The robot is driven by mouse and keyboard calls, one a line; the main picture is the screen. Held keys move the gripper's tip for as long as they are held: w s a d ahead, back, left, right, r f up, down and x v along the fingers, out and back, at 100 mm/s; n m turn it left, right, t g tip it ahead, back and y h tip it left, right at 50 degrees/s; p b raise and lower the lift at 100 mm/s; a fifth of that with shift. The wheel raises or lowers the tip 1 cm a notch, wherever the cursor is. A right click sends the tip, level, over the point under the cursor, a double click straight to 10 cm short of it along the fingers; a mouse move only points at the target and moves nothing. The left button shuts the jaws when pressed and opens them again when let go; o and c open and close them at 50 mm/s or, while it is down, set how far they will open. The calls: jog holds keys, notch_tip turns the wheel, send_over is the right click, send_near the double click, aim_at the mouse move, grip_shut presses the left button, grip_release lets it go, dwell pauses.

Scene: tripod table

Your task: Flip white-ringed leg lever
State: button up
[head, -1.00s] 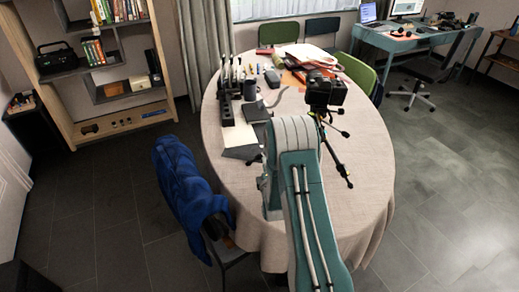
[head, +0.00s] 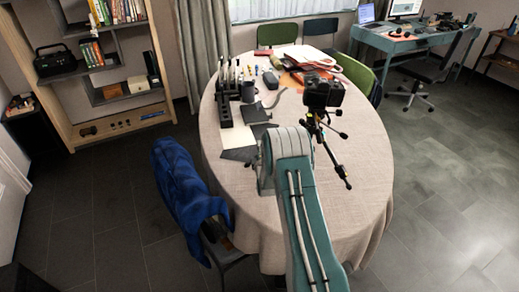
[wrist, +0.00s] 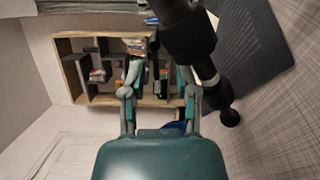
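The black tripod (head: 321,128) stands on the round table (head: 350,185) with a black camera (head: 323,93) on top, just beyond my arm in the head view. In the wrist view a thick black tripod leg (wrist: 188,38) runs down from the top centre to a rounded foot end. A pale ring (wrist: 208,80) shows around this leg, close beside my right finger. My gripper (wrist: 160,72) is open, its two fingers apart, with no object seen held between them. I cannot tell whether the right finger touches the leg. In the head view my gripper is hidden behind my arm.
A dark flat sheet (wrist: 238,38) lies on the tabletop beside the leg. A black rack (head: 224,108), a mug (head: 248,91) and papers stand left and behind the tripod. A blue jacket (head: 185,190) hangs on a chair at front left.

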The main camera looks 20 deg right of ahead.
grip_shut()
jog(key=shift+a+r+m, duration=0.1)
jog(key=shift+m, duration=0.3)
jog(key=m, duration=0.1)
jog(key=r+m, duration=0.1)
jog(key=shift+m, duration=0.4)
jog(key=m, duration=0.2)
jog(key=r+m, duration=0.1)
jog(key=shift+s+d+m, duration=0.1)
jog(key=shift+d+m, duration=0.2)
jog(key=shift+d, duration=0.05)
jog(key=m, duration=0.3)
jog(key=shift+s+d+r, duration=0.1)
jog(key=shift+d+r, duration=0.25)
jog(key=shift+s+d+r+m+y, duration=0.1)
jog(key=shift+d+r+m+y, duration=0.1)
jog(key=shift+m, duration=0.6)
jog(key=shift+d+r+m+y, duration=0.1)
jog(key=shift+d+m, duration=0.1)
jog(key=shift+m, duration=0.6)
jog(key=shift+o, duration=0.3)
grip_release()
jog(key=shift+d, duration=0.1)
